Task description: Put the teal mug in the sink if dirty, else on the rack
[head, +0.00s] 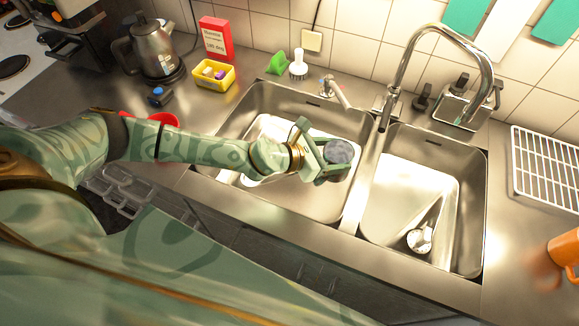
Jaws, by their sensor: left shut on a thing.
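My left gripper (311,156) reaches in from the left over the left sink basin (285,99). It is shut on what looks like the teal mug (338,152), held above the basin. A round grey face of the mug shows; the gripper covers much of the rest. Whether the mug is dirty cannot be told. The rack (545,167), a white wire grid, lies on the counter to the right of the sink. My right gripper is not in view.
The right basin (470,215) holds a shiny metal piece (420,238). A tall curved tap (402,66) stands behind the sink. An orange object (566,250) is at the right edge. A kettle (155,52), red box (215,38) and yellow tub (214,77) stand back left.

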